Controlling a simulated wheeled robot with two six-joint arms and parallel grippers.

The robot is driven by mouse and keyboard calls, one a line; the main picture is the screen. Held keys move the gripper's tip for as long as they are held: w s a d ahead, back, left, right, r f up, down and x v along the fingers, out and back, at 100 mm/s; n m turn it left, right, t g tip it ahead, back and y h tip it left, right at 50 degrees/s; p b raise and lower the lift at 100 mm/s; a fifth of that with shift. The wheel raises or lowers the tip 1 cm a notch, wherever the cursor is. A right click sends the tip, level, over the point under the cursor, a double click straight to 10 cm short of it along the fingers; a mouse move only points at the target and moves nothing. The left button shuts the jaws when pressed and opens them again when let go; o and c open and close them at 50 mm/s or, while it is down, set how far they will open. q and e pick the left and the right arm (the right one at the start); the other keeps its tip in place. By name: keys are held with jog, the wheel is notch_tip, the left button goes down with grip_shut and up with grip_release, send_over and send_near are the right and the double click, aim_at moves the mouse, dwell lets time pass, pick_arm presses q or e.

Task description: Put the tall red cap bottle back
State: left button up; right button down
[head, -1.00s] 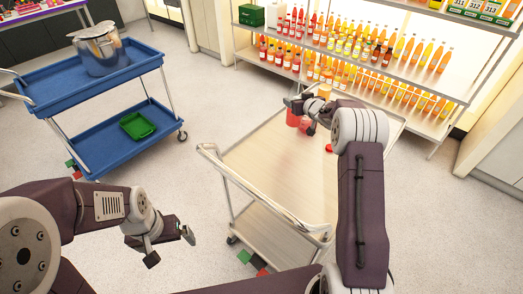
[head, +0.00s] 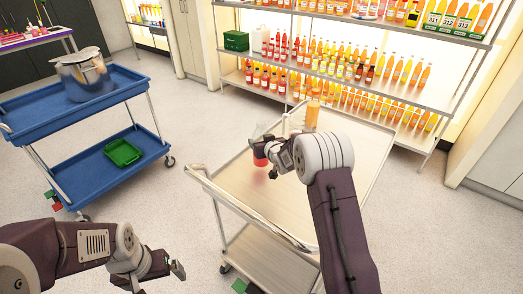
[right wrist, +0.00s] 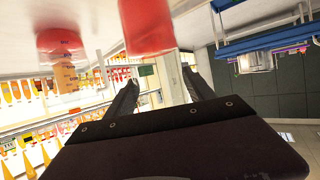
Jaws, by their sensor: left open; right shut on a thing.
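A red bottle-like object (head: 260,158) is at my right gripper (head: 279,157), above or on the beige cart top. Its upper part looks pale and see-through, and I cannot make out its cap. In the right wrist view the red object (right wrist: 145,25) hangs blurred at the top, in line with the two fingers, which are shut on it. Whether it touches the cart is unclear. My left gripper (head: 178,272) is open and empty at the lower left, over the floor, away from the cart.
An orange bottle (head: 312,117) stands on the far side of the cart (head: 240,200). Behind it a lit shelf (head: 393,75) holds rows of red, yellow and orange bottles. A blue cart (head: 30,118) with a metal pot (head: 84,76) and green tray (head: 122,152) stands left.

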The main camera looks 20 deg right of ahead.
notch_tip(320, 180, down, 4)
jog(key=shift+w+r, duration=0.1)
jog(key=shift+w, duration=0.05)
jog(key=shift+c, duration=1.8)
grip_release()
